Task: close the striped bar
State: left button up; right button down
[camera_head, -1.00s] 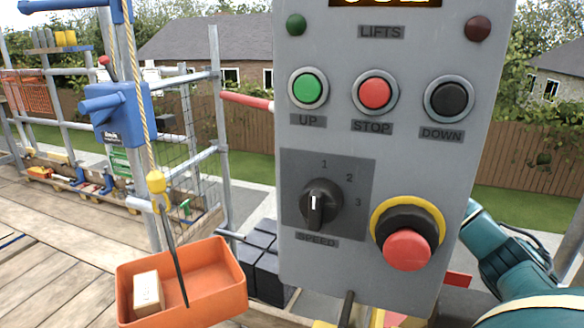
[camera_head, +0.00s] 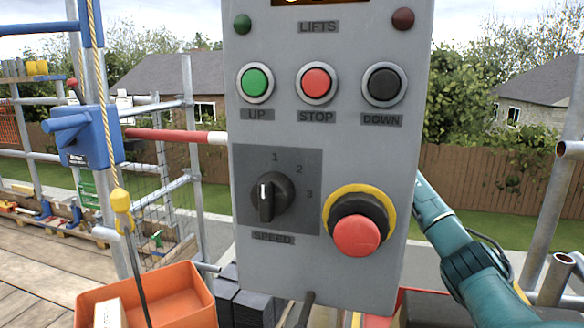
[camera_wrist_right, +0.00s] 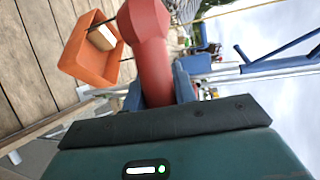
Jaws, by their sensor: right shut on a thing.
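The red-and-white striped bar (camera_head: 168,135) shows left of the control panel in the head view, nearly level, its left end near the blue hoist bracket. The panel hides its right part. In the right wrist view a thick red piece with a wider knob-like part (camera_wrist_right: 148,45), seemingly part of the bar, rises between the blue fingers of my right gripper (camera_wrist_right: 158,90), which is shut on it. In the head view my right arm comes in from the right, and its gripper is hidden behind the panel. My left gripper is not in view.
The grey lift control panel (camera_head: 325,270) stands close in front. A blue hoist bracket (camera_head: 85,138) and rope are at left. An orange bin (camera_head: 180,295) with a small box hangs below; it also shows in the wrist view (camera_wrist_right: 75,60). Scaffold posts (camera_head: 558,275) stand at right.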

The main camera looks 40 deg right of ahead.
jog(key=shift+s, duration=0.1)
jog(key=c, duration=1.1)
grip_release()
jog(key=shift+d, duration=0.1)
jog(key=p+v, duration=0.1)
jog(key=v, duration=1.2)
jog(key=shift+d, duration=0.1)
